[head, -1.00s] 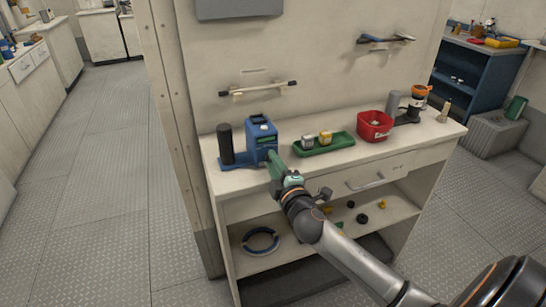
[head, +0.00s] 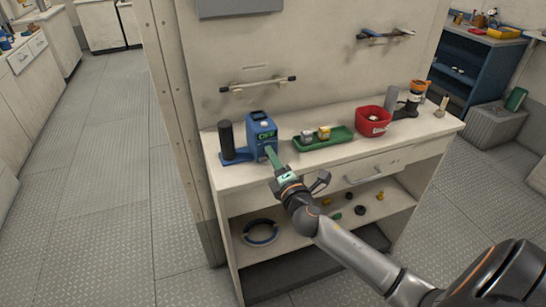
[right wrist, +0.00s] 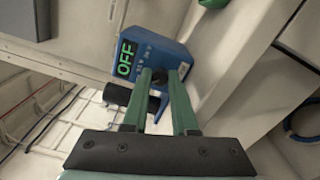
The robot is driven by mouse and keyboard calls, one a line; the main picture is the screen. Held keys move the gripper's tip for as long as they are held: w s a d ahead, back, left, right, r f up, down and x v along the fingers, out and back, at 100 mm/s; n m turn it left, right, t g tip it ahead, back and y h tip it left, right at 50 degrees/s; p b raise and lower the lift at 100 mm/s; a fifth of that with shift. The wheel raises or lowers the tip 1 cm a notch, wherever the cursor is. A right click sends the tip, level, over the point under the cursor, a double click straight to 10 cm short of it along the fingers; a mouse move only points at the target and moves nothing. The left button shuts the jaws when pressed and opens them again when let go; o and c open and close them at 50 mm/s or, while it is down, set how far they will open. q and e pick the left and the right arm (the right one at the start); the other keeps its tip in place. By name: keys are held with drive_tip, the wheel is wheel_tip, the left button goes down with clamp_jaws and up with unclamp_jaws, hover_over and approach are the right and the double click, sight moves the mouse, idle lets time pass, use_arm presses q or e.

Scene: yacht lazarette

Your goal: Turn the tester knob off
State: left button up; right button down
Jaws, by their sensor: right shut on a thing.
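The blue tester (head: 261,125) stands on the left part of the bench top, with a black cylinder (head: 226,141) beside it on its blue base. Its display reads OFF in green, also in the right wrist view (right wrist: 125,59). The dark knob (right wrist: 159,76) is on the tester's face, below the display in the head view. My right gripper (head: 269,153) has its green fingers at the tester's front. In the right wrist view the fingertips (right wrist: 162,78) are on either side of the knob, shut on it; they partly hide it. My left gripper is not in view.
A green tray (head: 325,140) with two small blocks sits right of the tester, then a red bin (head: 372,121). A drawer handle (head: 365,176) is on the bench front. Below, a shelf holds a dark ring (head: 261,232) and several small parts.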

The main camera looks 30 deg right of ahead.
idle(0.3)
drive_tip(key=c, duration=0.7)
unclamp_jaws()
drive_tip(key=shift+s, duration=0.1)
drive_tip(key=b+v, duration=0.1)
drive_tip(key=v, duration=1.1)
drive_tip(key=shift+s+a, duration=0.1)
drive_tip(key=shift+s, duration=0.05)
drive_tip(key=s+a+f+m+g+y+p, duration=0.2)
drive_tip(key=s+a+f+m+g+y, duration=0.1)
drive_tip(key=s+a+f+m, duration=0.4)
drive_tip(key=s+a+f+m+g+y+p, duration=0.3)
drive_tip(key=s+a+f+m+g, duration=0.2)
drive_tip(key=f, duration=0.8)
drive_tip(key=s+a+m, duration=0.2)
drive_tip(key=m, duration=0.2)
drive_tip(key=shift+a+f, duration=0.35)
drive_tip(key=shift+a, duration=0.05)
